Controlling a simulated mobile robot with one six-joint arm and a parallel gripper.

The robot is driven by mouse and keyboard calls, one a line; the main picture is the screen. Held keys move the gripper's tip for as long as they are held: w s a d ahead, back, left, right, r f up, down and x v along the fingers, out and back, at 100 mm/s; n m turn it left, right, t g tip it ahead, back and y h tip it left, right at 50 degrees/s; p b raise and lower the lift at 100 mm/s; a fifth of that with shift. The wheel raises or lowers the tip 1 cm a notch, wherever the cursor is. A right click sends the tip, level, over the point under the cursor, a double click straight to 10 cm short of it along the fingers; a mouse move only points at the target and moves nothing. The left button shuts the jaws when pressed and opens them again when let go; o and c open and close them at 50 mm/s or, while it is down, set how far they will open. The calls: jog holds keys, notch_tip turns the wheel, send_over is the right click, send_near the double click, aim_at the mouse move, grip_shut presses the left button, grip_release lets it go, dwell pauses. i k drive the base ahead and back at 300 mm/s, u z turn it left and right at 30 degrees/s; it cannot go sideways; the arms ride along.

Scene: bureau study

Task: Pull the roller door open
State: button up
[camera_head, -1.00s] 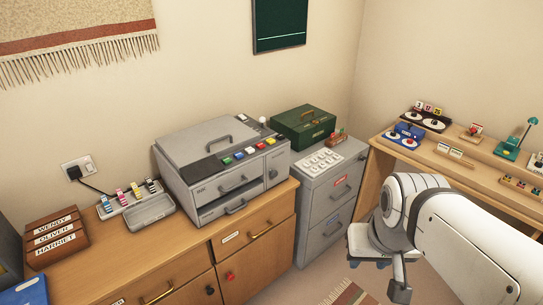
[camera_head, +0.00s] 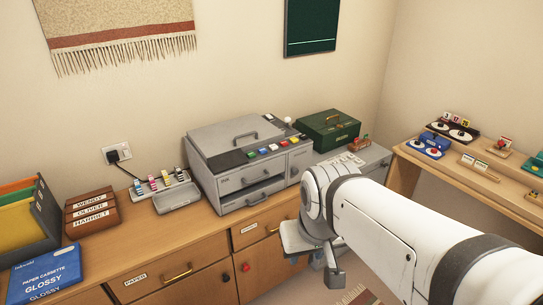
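No part in view is labelled as a roller door. A grey office machine (camera_head: 245,150) stands on the wooden cabinet, with a lid handle, coloured buttons and front drawers with handles. A narrow panel (camera_head: 300,163) with a small dark latch is at the right of its front; I cannot tell whether this is the roller door. It looks closed. My gripper (camera_head: 334,277) hangs low at the end of my white arm, right of the machine and in front of the filing cabinet. It looks apart from the machine. Its fingers are too unclear to tell open or shut.
The wooden cabinet (camera_head: 140,245) has drawers with brass handles and red and black knobs. A green box (camera_head: 328,130) sits on the filing cabinet (camera_head: 372,160). A desk stands right.

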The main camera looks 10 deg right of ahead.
aim_at(299, 161)
jog(key=z, duration=0.05)
jog(key=i, duration=1)
jog(key=u, duration=0.05)
